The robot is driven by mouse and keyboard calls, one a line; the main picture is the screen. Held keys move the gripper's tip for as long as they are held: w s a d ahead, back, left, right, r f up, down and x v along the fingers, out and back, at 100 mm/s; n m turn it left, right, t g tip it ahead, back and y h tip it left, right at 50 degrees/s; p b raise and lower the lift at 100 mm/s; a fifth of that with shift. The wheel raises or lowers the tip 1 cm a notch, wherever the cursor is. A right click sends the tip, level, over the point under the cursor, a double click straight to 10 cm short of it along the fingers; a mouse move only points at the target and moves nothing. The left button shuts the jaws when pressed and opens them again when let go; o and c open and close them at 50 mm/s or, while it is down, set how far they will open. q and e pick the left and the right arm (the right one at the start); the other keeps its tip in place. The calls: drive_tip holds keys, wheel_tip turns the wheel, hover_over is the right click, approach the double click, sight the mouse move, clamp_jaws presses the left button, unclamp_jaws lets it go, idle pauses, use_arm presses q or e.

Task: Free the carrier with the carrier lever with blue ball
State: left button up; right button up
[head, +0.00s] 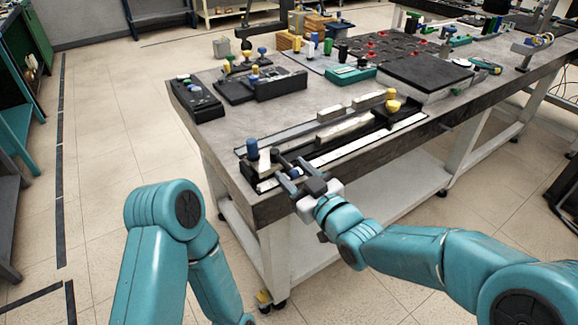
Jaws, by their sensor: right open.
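A long rail fixture (330,150) lies along the near edge of the bench. At its left end stands the carrier lever with its blue ball (252,148), upright. A small white piece (265,161) sits right beside it; I cannot tell whether this is part of the carrier. My right gripper (281,169) is open at this end of the rail, just right of and nearer than the blue ball. Its fingers point toward the lever and hide part of the rail end. I cannot tell whether they touch anything. My left gripper is outside the picture.
A yellow knob (393,106) stands at the rail's right end. Pale blocks (345,128) lie along the rail. Behind are dark fixtures with coloured knobs (262,84), a teal box (350,74) and a black-topped box (425,72). The bench's front left corner is bare.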

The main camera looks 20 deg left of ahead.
sight(285, 165)
drive_tip(key=shift+x, duration=1.15)
clamp_jaws()
